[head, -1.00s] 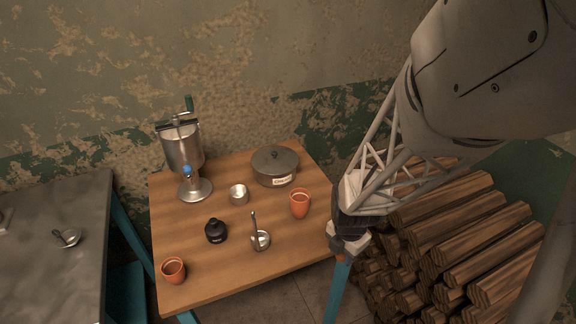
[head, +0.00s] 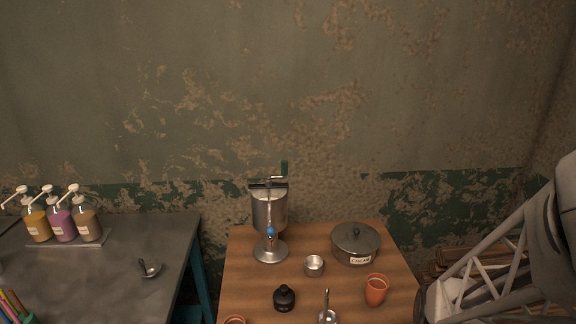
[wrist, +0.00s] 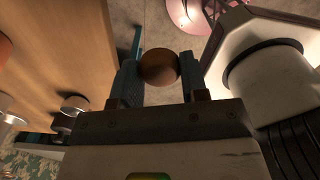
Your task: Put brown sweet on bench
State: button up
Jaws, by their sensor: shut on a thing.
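In the wrist view, my gripper (wrist: 160,72) is shut on a round brown sweet (wrist: 158,64), held between its two fingers. The sweet is clear of any surface there. A wooden tabletop edge is to the left of the fingers. The head view shows my arm at the right edge, but the gripper and sweet are out of that frame. Two surfaces show in the head view: a wooden table (head: 240,285) and a grey table (head: 110,285) to its left. I cannot tell which is the bench.
The wooden table holds a metal urn (head: 268,215), lidded pot (head: 355,243), small metal cup (head: 314,266), black jar (head: 284,298), ladle (head: 326,310) and orange cup (head: 376,290). The grey table holds pump bottles (head: 61,222) and a spoon (head: 149,268); its middle is clear.

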jog(key=shift+w, duration=0.1)
jog(key=shift+w+a+r+n, duration=0.15)
jog(key=shift+w, duration=0.25)
jog(key=shift+w+a+r+n, duration=0.1)
jog(key=shift+w+a+n, duration=0.05)
jog(key=shift+w, duration=0.25)
jog(key=w+a+r+n, duration=0.2)
jog(key=w+a, duration=0.2)
jog(key=w, duration=0.3)
jog(key=w+a+r+n, duration=0.3)
jog(key=w+a, duration=0.2)
jog(key=w, duration=0.1)
jog(key=w+a+r+n, duration=0.2)
jog(key=w+a, duration=0.3)
jog(key=a, duration=0.3)
jog(key=w+a+r+n, duration=0.25)
jog(key=w+a, duration=0.25)
jog(key=a, duration=0.3)
jog(key=s+a+f+n, duration=0.1)
jog(key=s+a+n, duration=0.1)
jog(key=a, duration=1.1)
jog(key=s+a+f+n, duration=0.2)
jog(key=s+a, duration=0.2)
jog(key=a, duration=0.9)
jog(key=s+a+f+n, duration=0.1)
jog(key=s+a+n, duration=0.2)
jog(key=a, duration=1.1)
jog(key=shift+s+f, duration=0.35)
jog(key=shift+s, duration=0.1)
